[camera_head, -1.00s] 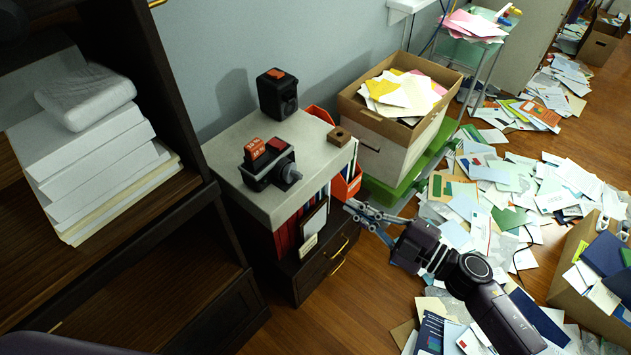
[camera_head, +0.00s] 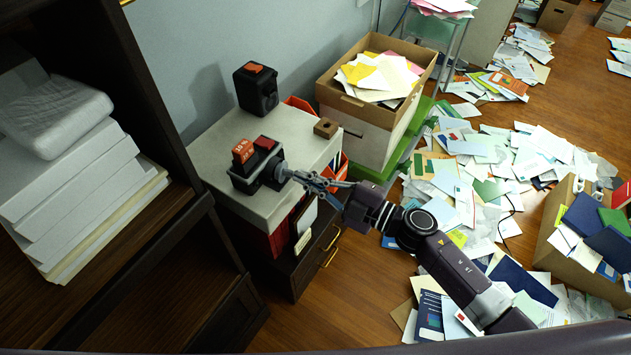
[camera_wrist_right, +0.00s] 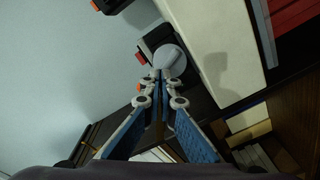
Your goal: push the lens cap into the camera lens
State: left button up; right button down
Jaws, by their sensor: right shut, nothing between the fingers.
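The camera (camera_head: 254,168), a dark box with red parts on top, stands on the pale cabinet top. Its round grey lens end (camera_head: 280,172) faces right, towards my right gripper (camera_head: 290,174). In the right wrist view the grey disc at the lens (camera_wrist_right: 169,61) is just beyond the fingertips (camera_wrist_right: 158,74). I cannot tell the lens cap apart from the lens. My right gripper is shut and empty, its tips at or very close to the disc; contact is not clear. My left gripper is out of view.
A second black device (camera_head: 256,90) with a red top stands behind on the cabinet (camera_head: 215,143). A small brown block (camera_head: 326,127) lies near its right edge. A cardboard box of papers (camera_head: 352,103) is beyond. Papers cover the floor at right; a dark shelf stands at left.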

jog(key=shift+x, duration=0.85)
dwell(0.6)
jog(key=shift+d, duration=0.1)
jog(key=shift+p+v, duration=0.3)
jog(key=shift+v, duration=1.05)
jog(key=shift+s+d, duration=0.1)
jog(key=shift+s, duration=0.05)
jog(key=v, duration=1.1)
jog(key=shift+s+d, duration=0.15)
jog(key=shift+d, duration=0.15)
